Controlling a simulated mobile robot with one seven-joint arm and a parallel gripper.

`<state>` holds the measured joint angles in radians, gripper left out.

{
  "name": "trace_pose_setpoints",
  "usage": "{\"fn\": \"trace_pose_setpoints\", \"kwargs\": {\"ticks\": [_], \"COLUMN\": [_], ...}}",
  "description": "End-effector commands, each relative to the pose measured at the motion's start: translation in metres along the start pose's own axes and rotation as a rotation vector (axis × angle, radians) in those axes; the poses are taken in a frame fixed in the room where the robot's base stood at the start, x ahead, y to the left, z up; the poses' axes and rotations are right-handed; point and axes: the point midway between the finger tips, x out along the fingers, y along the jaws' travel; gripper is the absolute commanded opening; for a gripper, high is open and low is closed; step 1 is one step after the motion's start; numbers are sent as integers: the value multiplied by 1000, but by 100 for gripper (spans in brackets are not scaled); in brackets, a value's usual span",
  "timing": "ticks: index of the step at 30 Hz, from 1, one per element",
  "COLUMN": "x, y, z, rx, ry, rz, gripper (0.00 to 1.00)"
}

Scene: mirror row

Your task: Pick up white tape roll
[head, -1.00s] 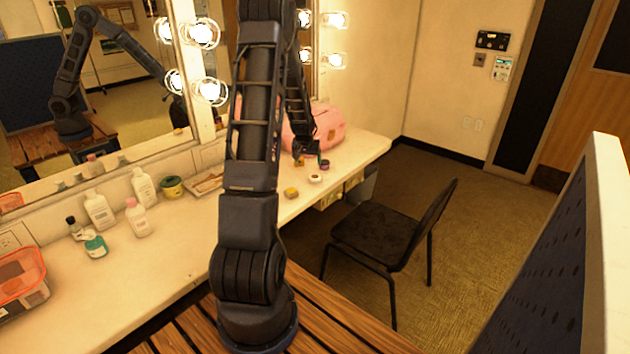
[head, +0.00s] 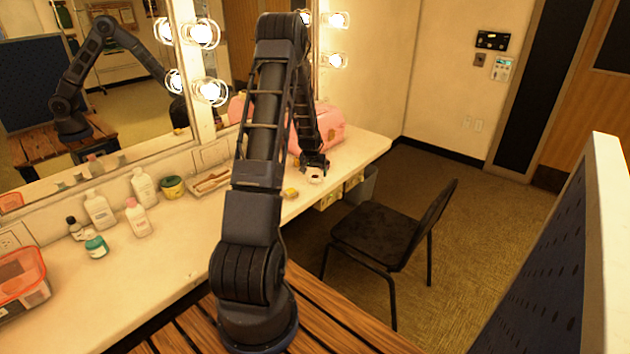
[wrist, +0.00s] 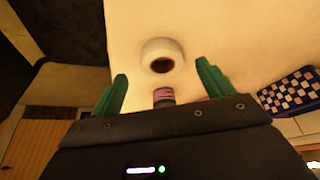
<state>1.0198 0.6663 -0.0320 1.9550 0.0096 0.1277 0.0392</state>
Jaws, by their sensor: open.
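The white tape roll (wrist: 162,55) lies flat on the pale counter, its dark hole facing up in the wrist view. It also shows in the head view (head: 315,175), near the counter's front edge, just below my gripper (head: 315,164). In the wrist view my gripper (wrist: 160,92) is open, with its two green fingers apart and nothing held between them. The roll shows beyond the fingertips, roughly centred between them.
A small yellow item (head: 290,193) lies left of the roll. A pink bag (head: 318,127) stands behind the gripper. A checkered item (wrist: 292,92) shows at right in the wrist view. A black chair (head: 385,232) stands in front of the counter. Bottles stand at the counter's left.

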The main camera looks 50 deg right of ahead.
Motion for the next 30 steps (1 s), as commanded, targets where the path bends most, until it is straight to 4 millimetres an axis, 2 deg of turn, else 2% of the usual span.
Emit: {"fn": "trace_pose_setpoints", "kwargs": {"ticks": [9,17,20,25,30], "x": [38,41,41,41,41], "y": [-2,-2,-2,-2,-2], "z": [0,-1,-1,-1,-1], "rx": [-1,-1,0,0,0], "ry": [-1,0,0,0,0], "rz": [0,0,0,0,0], "gripper": [80,80,64,32,32]}}
